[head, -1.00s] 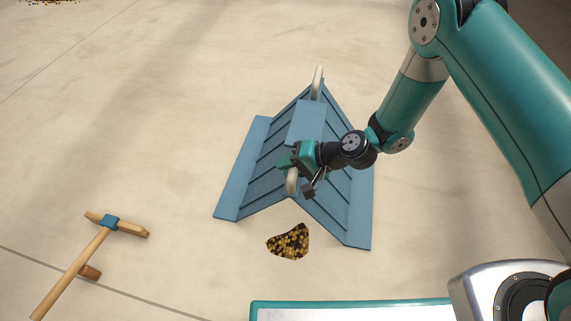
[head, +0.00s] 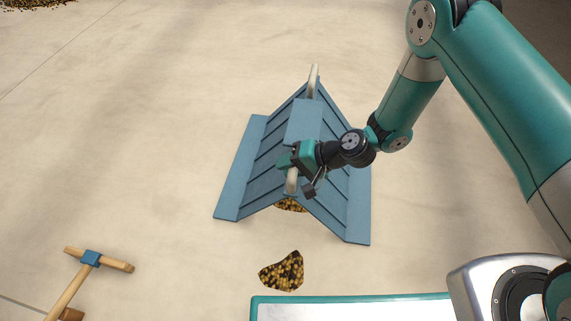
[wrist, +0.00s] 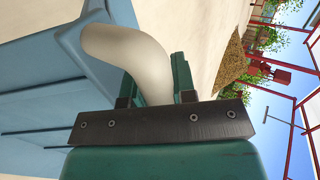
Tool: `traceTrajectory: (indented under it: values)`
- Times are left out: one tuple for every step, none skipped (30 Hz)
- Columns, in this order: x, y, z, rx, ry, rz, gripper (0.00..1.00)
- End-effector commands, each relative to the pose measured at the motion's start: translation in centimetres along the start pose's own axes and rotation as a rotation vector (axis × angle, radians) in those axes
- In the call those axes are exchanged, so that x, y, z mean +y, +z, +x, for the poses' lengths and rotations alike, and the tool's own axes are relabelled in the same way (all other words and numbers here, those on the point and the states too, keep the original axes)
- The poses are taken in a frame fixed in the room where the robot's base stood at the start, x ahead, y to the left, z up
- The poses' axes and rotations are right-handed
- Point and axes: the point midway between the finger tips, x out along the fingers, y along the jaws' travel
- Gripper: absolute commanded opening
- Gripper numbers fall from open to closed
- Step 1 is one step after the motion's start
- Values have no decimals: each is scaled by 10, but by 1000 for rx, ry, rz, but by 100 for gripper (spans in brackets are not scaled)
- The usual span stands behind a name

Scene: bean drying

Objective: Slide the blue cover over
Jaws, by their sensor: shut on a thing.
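The blue cover (head: 250,185) is a roof-shaped, ribbed piece standing on the pale floor, with a cream handle at each end. My gripper (head: 290,168) is shut on the near cream handle (head: 291,183). The far handle (head: 313,80) stands free. The wrist view shows the handle (wrist: 130,55) curving up between my jaws (wrist: 158,98), with the blue cover's side (wrist: 40,105) behind it. A little heap of beans (head: 290,205) shows under the cover's near edge. The rest of what lies under the cover is hidden.
A loose patch of beans (head: 282,271) lies on the floor in front of the cover. A wooden tool with a blue joint (head: 91,259) lies at lower left. More beans (head: 35,3) lie at far upper left. Floor left of the cover is clear.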

Motion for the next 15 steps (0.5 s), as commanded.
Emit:
traceTrajectory:
  values:
    - [-1,-1,0,4,-2,-3,0]
    - [-2,-1,1,2,-2,-3,0]
    - [-2,-1,2,1,-2,-5,0]
    - [-2,0,2,0,-2,-5,0]
    - [-3,0,3,-1,-2,-6,0]
    - [-3,1,3,-3,-2,-7,0]
    - [-4,1,4,-4,-2,-8,0]
    - [-4,1,5,-5,-2,-9,0]
    - [-4,2,5,-7,-2,-11,0]
    - [-5,2,6,-7,-2,-11,0]
    - [-5,2,6,-8,-2,-12,0]
    - [-6,3,7,-10,-2,-13,0]
    - [-6,3,7,-11,-2,-14,0]
    - [-6,4,7,-12,-2,-14,27]
    - [-6,4,8,-12,-2,-14,36]
